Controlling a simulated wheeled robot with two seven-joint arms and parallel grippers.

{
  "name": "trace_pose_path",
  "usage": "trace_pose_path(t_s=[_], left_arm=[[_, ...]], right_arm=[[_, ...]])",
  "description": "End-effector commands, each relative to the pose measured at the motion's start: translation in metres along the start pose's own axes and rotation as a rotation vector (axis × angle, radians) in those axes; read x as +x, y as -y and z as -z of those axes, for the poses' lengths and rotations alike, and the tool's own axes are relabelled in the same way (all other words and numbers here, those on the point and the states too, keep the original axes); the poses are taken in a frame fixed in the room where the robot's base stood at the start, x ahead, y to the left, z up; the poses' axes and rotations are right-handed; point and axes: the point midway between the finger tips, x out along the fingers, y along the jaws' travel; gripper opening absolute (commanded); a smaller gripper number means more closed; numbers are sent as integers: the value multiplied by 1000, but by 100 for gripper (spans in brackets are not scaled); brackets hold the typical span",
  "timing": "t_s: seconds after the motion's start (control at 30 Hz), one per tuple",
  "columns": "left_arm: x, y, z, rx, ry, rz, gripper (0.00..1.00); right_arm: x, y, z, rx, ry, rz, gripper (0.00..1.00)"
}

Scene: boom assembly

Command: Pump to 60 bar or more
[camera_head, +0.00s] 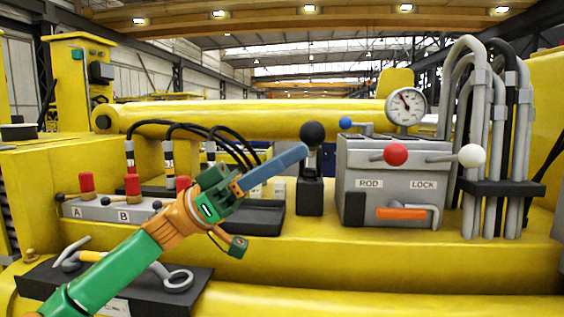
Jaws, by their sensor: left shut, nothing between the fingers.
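The pump lever with its black ball knob (312,133) stands upright on a black block (310,196) in the middle. My left gripper (304,149) is shut, its blue fingers empty. The fingertips reach up and right to just beside and below the knob; I cannot tell whether they touch the lever. The round pressure gauge (406,105) stands on the grey valve box (365,157). Its needle points up and to the left; the numbers are too small to read. My right gripper is not in view.
The box carries ROD and LOCK labels, a red knob (395,154), a white knob (471,155), a blue knob (345,122) and an orange handle (400,213). Grey and black hoses (485,130) rise at right. Red-capped couplings (132,184) and a black tray (190,290) lie left.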

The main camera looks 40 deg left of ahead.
Motion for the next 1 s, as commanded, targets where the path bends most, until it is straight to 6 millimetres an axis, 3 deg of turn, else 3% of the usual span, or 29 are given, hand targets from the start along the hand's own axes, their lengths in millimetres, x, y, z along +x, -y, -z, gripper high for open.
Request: trace_pose_path(t_s=[0.03, 0.13, 0.4, 1.0], left_arm=[[-3, -13, -8, 4, 6, -2, 0], [4, -34, 3, 5, 6, -2, 0], [18, -71, 25, 2, 1, 0, 0], [20, -76, 28, -1, -1, 0, 0]], right_arm=[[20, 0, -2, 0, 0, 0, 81], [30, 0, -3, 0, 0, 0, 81], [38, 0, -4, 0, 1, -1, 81], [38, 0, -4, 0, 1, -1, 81]])
